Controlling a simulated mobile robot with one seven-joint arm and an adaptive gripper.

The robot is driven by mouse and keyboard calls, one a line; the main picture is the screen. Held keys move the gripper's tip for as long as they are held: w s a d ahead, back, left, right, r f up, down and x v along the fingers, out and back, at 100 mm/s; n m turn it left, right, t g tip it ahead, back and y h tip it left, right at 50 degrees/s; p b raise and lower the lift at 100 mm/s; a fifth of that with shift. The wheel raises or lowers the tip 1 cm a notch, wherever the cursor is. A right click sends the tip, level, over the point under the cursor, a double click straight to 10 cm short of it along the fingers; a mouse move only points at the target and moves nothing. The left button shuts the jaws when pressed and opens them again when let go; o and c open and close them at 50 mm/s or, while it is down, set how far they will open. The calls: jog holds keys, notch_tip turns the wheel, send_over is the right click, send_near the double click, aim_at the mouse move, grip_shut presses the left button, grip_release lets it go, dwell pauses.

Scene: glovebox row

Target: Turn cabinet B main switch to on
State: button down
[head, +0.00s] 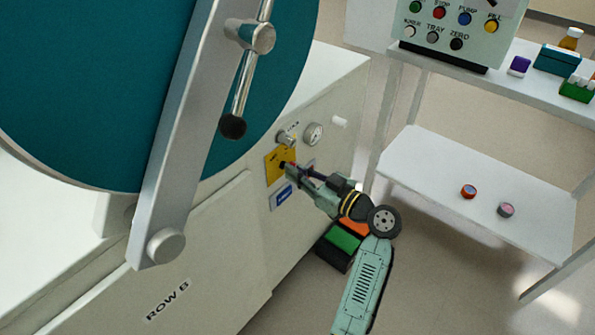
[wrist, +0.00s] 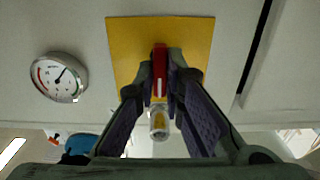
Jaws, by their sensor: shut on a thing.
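The yellow switch plate (head: 272,170) is on the front of the pale cabinet, and it fills the upper middle of the wrist view (wrist: 130,35). A red switch handle (wrist: 160,58) stands on this plate, pointing up and down in the wrist view. My gripper (wrist: 161,78) is shut on the red handle, with one finger on each side. In the head view my gripper (head: 287,167) reaches the plate from the right and hides most of the handle. I cannot read the plate's markings.
A blue label (head: 283,196) is below. A black bin (head: 336,252) stands on the floor. A shelf (head: 440,175) is at right.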

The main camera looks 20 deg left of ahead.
jog(key=c, duration=1.7)
grip_release()
jog(key=v, duration=1.2)
jog(key=shift+d, duration=0.1)
